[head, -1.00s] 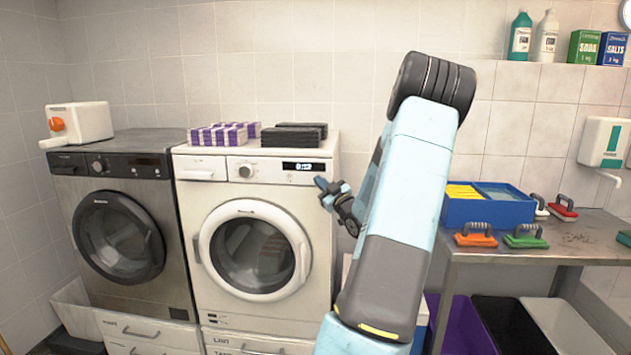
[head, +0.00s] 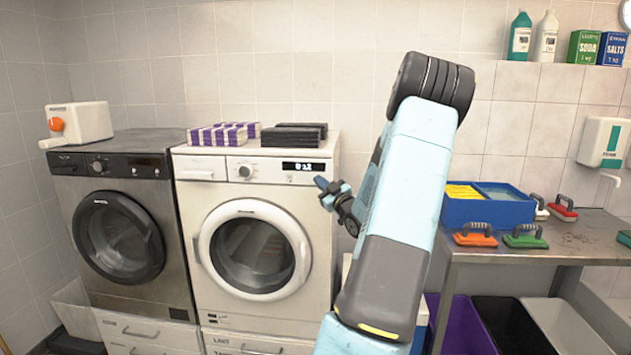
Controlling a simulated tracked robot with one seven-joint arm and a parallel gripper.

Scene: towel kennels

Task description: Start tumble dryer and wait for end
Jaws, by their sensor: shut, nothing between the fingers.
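A white front-loading machine (head: 322,235) stands in the middle with its round door (head: 255,250) closed. Its small display (head: 303,167) is lit, but I cannot read the digits surely. A dark grey front-loader (head: 172,205) stands to its left, also with its door closed. I cannot tell from labels which one is the tumble dryer. My gripper (head: 324,187) is shut and empty. It hangs in front of the white machine's upper right edge, just below the display; I cannot tell whether it touches the machine.
Purple-striped folded stacks (head: 222,134) and dark stacks (head: 293,135) lie on the white machine. A white box with an orange knob (head: 77,124) sits on the grey one. At right, a metal table (head: 565,242) holds a blue divided bin (head: 487,211) and several brushes, with bins below.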

